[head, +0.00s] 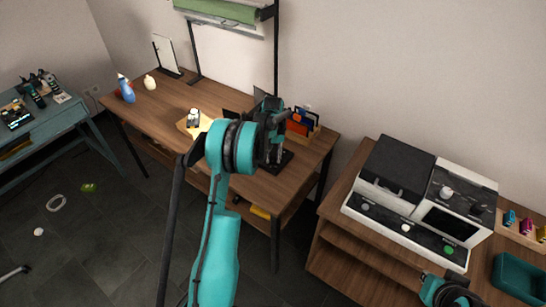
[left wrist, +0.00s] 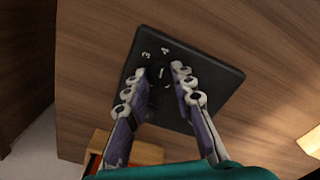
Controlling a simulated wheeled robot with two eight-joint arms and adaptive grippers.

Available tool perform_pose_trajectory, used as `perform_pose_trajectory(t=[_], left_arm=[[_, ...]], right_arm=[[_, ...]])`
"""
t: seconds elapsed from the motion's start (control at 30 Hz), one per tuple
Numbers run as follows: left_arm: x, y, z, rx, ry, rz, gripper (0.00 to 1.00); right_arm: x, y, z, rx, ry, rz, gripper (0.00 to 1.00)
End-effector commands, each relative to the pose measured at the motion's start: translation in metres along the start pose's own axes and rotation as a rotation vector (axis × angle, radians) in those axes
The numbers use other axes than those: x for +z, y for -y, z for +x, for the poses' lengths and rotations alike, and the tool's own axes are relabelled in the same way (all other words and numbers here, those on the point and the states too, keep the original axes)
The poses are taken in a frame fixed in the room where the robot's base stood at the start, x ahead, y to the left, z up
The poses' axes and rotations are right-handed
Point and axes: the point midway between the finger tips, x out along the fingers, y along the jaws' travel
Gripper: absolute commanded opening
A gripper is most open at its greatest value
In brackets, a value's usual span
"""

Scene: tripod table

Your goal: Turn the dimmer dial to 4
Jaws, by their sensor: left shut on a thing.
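The dimmer is a flat dark square plate (left wrist: 215,78) on the wooden table, and it also shows as a black plate in the head view (head: 287,160). In the left wrist view the pale digits 3 and 4 are readable near its left corner. The dial (left wrist: 160,73) is a dark knob between my fingertips, largely hidden, with a few small pale marks around it. I cannot tell which number it points to. My left gripper (left wrist: 163,78) is over the plate with a finger on each side of the dial, shut on it. In the head view my left gripper (head: 272,150) is partly hidden by its own wrist.
An orange-and-wood holder with blue items (head: 303,122) stands close right of my left gripper. A blue bottle (head: 126,90) and a small cream bottle (head: 150,82) stand at the table's left. A white-and-black machine (head: 415,195) is on the right desk. The table's left middle is mostly clear.

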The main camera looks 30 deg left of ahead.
Motion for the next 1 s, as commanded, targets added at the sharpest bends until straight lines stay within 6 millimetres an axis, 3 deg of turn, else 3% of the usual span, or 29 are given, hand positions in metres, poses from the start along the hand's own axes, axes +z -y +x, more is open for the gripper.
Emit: perform_pose_trajectory(t=[0.07, 0.1, 0.17, 0.57, 1.0], left_arm=[[0.0, 0.0, 0.0, 0.0, -0.001, 0.0, 0.0], [0.0, 0.0, 0.0, 0.0, -0.001, 0.0, 0.32], [0.0, 0.0, 0.0, 0.0, -0.001, -0.001, 0.45], [0.0, 0.0, -0.007, 0.0, 0.0, -0.001, 0.45], [0.0, 0.0, -0.095, 0.0, 0.0, -0.001, 0.45]], right_arm=[[0.0, 0.0, 0.0, 0.0, 0.0, 0.0, 0.0], [0.0, 0.0, 0.0, 0.0, 0.0, 0.0, 0.0], [0.0, 0.0, 0.0, 0.0, 0.0, 0.0, 0.0], [0.0, 0.0, 0.0, 0.0, 0.0, 0.0, 0.0], [0.0, 0.0, 0.0, 0.0, 0.0, 0.0, 0.0]])
